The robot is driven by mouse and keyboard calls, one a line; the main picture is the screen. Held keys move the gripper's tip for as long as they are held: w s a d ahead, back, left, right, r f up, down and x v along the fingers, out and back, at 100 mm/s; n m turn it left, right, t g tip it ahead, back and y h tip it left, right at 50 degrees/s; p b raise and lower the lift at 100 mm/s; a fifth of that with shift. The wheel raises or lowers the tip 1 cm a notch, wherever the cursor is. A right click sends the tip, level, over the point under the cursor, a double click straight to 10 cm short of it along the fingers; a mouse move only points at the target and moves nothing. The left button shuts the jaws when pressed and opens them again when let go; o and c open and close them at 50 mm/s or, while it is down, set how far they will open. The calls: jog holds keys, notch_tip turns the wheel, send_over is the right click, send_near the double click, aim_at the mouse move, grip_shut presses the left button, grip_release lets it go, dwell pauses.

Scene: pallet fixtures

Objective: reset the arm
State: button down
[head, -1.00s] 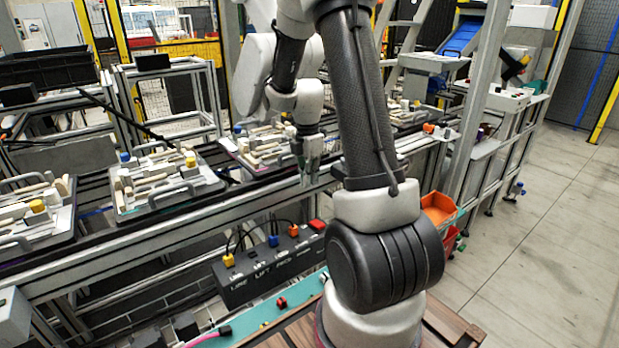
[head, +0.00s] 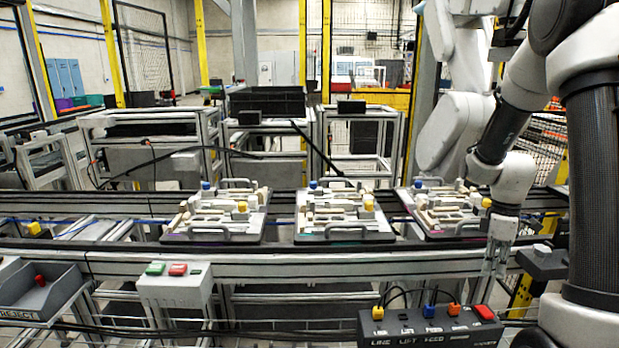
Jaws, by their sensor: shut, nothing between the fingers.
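My arm stands at the right side of the head view, partly cut off by the right edge. My gripper (head: 497,258) hangs downward at the front edge of the conveyor, below the right-hand pallet fixture. Its fingers are shut and hold nothing. The right pallet fixture (head: 470,236) is partly hidden behind my wrist. A middle pallet fixture (head: 343,237) and a left pallet fixture (head: 210,237) sit beside it in a row on the conveyor, each carrying pale parts with a blue and a yellow knob.
A control box (head: 430,330) labelled LINE, LIFT and FEED stands in front, low right. A button box (head: 175,289) with green and red buttons and a grey reject bin (head: 40,296) are at the front left. Metal frames (head: 265,150) stand behind the conveyor.

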jog(key=s+a+r+m+t, duration=0.3)
jog(key=s+a+r+m, duration=0.2)
jog(key=s+r, duration=0.45)
jog(key=s+a+r+m+t, duration=0.3)
jog(key=s+a+r+m, duration=0.25)
jog(key=s+r, duration=0.4)
jog(key=n+g, duration=0.7)
jog(key=n, duration=0.3)
send_over(482, 314)
notch_tip(482, 314, down, 19)
jog(key=w+n, duration=0.3)
jog(key=n, duration=0.5)
jog(key=shift+t, duration=0.3)
jog(key=f, duration=0.4)
jog(key=s+f, duration=0.1)
jog(key=f, duration=0.3)
jog(key=s+f, duration=0.1)
jog(key=f, duration=0.4)
jog(key=shift+s+d, duration=0.1)
jog(key=shift+s, duration=0.05)
